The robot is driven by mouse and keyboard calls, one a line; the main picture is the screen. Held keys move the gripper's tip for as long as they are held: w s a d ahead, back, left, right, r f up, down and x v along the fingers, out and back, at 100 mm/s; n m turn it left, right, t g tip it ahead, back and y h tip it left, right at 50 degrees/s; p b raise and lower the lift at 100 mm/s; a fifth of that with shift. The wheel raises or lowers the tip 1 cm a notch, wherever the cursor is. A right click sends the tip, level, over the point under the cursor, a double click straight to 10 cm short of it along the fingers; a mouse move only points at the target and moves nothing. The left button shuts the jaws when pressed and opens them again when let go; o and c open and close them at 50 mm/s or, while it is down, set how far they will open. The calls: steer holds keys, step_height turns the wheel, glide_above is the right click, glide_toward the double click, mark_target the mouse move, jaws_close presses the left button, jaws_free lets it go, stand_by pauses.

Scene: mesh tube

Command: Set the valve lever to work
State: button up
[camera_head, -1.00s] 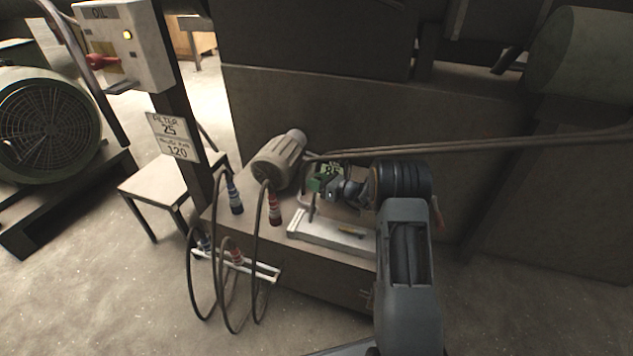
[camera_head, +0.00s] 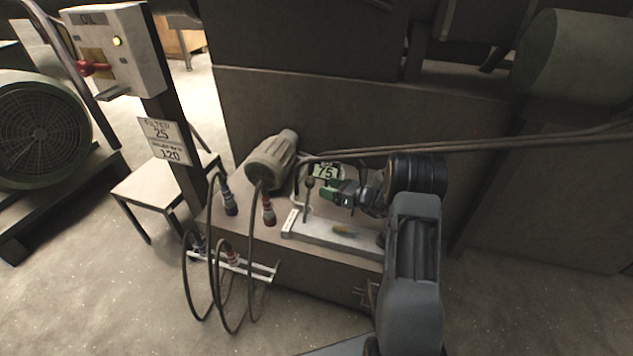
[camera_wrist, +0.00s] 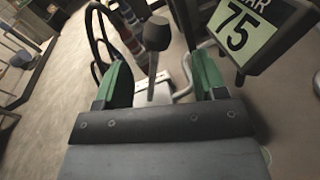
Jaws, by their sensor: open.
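The valve lever (camera_head: 309,196) is a thin grey rod with a dark round knob. It stands roughly upright at the left part of a pale plate (camera_head: 325,236) on the bench. In the wrist view the lever (camera_wrist: 153,75) rises in line with the gap between my fingers. My gripper (camera_head: 334,193) has green fingers and is open, just right of the lever in the head view. In the wrist view my gripper (camera_wrist: 160,80) shows a clear gap on both sides of the rod. The plate's markings are too small to read.
A display (camera_head: 326,172) reading 75 stands close behind the gripper; it also shows in the wrist view (camera_wrist: 250,30). An oil panel (camera_head: 118,50) stands at far left.

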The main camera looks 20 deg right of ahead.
steer(key=p+v, duration=0.1)
steer(key=v, duration=0.5)
stand_by(0.4)
steer(key=s+a+r+n+g+h+p, duration=0.1)
steer(key=s+a+r+n+g+p, duration=0.3)
steer(key=r, duration=0.5)
steer(key=s+a+r+n+g+h+p, duration=0.1)
steer(key=s+a+r+n+g+p, duration=0.25)
steer(key=a+r+n+p, duration=0.35)
steer(key=s+a+r+n+g+h+p, duration=0.1)
steer(key=s+a+r+n+g+p, duration=0.3)
steer(key=r, duration=0.6)
steer(key=s+d+r+n+t+h+p, duration=0.3)
steer(key=s+r+n+h+p, duration=0.6)
steer(key=s+r+n+p, duration=0.5)
steer(key=v, duration=0.4)
steer(key=shift+w, duration=0.35)
